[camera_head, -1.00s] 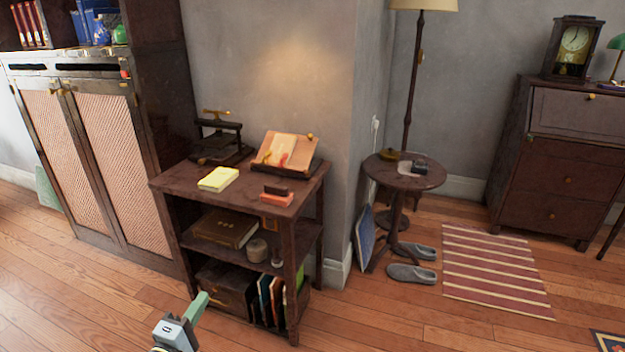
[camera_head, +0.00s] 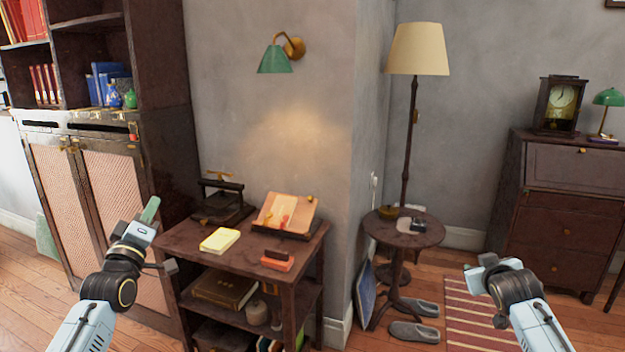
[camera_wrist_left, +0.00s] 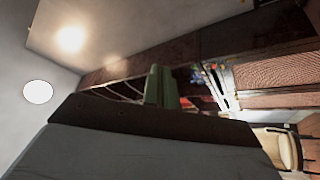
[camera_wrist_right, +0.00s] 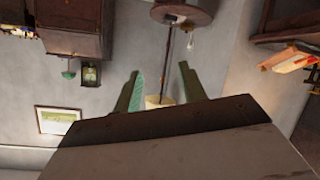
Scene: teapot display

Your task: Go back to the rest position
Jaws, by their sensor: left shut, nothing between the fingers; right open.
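My left gripper (camera_head: 150,210) is raised at the left in the head view, in front of the cabinet. Its green fingers are together and empty; they also show shut in the left wrist view (camera_wrist_left: 160,88). My right gripper (camera_head: 470,272) is raised at the right in the head view, over the striped rug, with its fingers hard to see there. In the right wrist view its two green fingers (camera_wrist_right: 160,88) stand apart with nothing held between them.
A dark shelf table (camera_head: 185,238) with a yellow pad, a book stand and a press is in front. A round table (camera_head: 432,232), a floor lamp (camera_head: 418,50) and slippers (camera_head: 415,332) are to its right. A tall cabinet (camera_head: 165,150) stands left, a bureau (camera_head: 560,200) right.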

